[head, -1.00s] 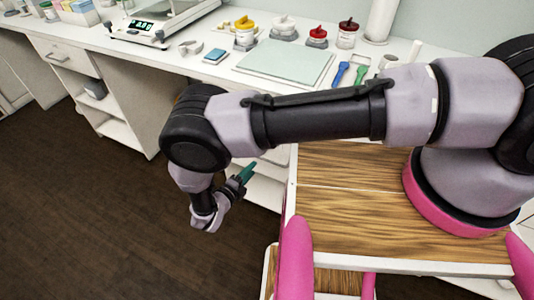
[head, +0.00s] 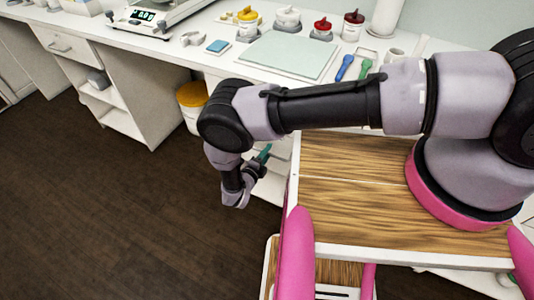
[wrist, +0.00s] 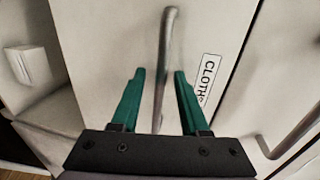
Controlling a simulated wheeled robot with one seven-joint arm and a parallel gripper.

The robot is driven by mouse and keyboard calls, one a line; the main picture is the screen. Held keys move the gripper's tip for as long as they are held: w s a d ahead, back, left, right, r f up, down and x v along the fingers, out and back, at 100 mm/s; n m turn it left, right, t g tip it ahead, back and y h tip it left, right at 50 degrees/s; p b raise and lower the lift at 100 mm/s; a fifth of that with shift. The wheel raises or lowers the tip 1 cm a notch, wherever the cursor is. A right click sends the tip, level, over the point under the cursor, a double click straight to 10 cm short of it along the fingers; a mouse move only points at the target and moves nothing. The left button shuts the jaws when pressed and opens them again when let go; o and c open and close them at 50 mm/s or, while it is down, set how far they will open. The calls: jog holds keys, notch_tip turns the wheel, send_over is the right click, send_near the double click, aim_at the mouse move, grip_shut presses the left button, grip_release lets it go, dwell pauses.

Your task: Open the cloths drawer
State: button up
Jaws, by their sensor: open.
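The cloths drawer (wrist: 110,30) shows in the wrist view as a pale front with a label reading "CLOTHS" (wrist: 209,78), partly cut by a finger. Its metal bar handle (wrist: 168,50) runs up the picture between my fingers. My gripper (wrist: 159,75) is open, with one green finger on each side of the handle and visible gaps to it. In the head view my gripper (head: 262,155) is low beside the counter, and my arm hides most of that drawer. The drawer looks shut in the wrist view.
A second drawer handle (wrist: 290,135) is at the right in the wrist view. An open shelf (wrist: 50,110) is at the left. In the head view a yellow-lidded bin (head: 192,95) stands under the counter (head: 225,68). The dark floor (head: 110,210) at left is clear.

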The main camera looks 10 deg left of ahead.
grip_shut()
dwell(1.5)
